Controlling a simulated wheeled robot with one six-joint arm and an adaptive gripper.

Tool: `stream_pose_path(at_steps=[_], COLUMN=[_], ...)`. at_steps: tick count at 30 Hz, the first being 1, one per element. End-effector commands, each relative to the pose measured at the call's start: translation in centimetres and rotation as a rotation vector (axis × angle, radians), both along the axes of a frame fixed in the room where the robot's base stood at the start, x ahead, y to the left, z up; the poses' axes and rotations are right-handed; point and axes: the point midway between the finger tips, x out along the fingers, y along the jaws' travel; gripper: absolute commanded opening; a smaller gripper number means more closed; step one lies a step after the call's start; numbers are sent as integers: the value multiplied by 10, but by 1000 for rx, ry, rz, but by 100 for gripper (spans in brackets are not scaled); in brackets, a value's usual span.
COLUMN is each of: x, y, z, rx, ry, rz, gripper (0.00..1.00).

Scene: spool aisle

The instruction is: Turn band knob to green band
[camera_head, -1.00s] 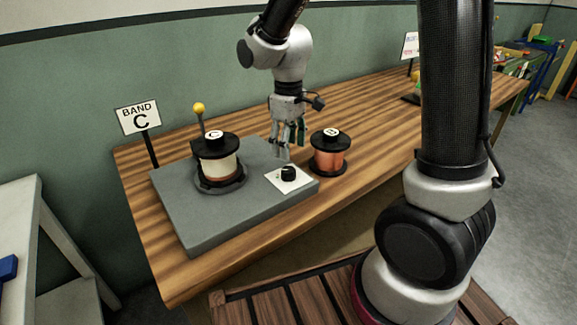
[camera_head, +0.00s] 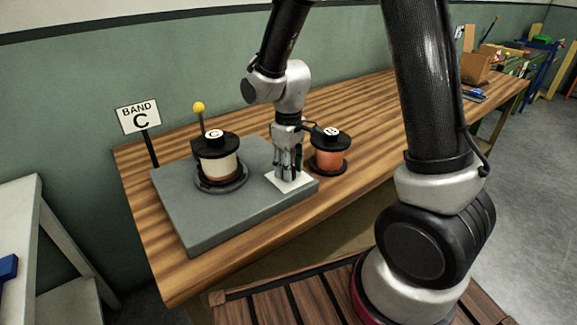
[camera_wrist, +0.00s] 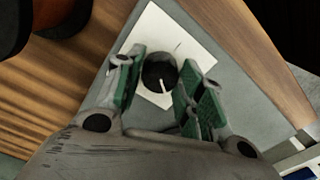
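The band knob (camera_wrist: 159,72) is black with a pale pointer line and sits on a white plate (camera_wrist: 188,40) on the grey base (camera_head: 208,219). In the wrist view the pointer line runs toward the lower right of the knob. My gripper (camera_wrist: 157,85) is open, with its green-padded fingers on either side of the knob; I cannot tell whether they touch it. In the head view my gripper (camera_head: 287,174) is low over the white plate (camera_head: 293,186) and hides the knob. No green band mark can be made out.
A cream spool (camera_head: 219,166) marked C stands on the base, with a yellow-tipped lever (camera_head: 199,108) behind it. An orange spool (camera_head: 330,160) stands on the wooden table close right of my gripper. A BAND C sign (camera_head: 139,117) stands behind.

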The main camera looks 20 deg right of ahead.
Motion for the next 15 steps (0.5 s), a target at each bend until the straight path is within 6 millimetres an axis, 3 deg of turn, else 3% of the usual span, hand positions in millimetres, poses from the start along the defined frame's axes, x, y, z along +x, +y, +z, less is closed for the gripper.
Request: stream_pose_path(at_steps=[2, 14, 15], x=[0, 0, 0], y=[0, 0, 0], z=[0, 0, 0], rx=[0, 0, 0], ry=[0, 0, 0], rz=[0, -47, -47], gripper=[14, 14, 41])
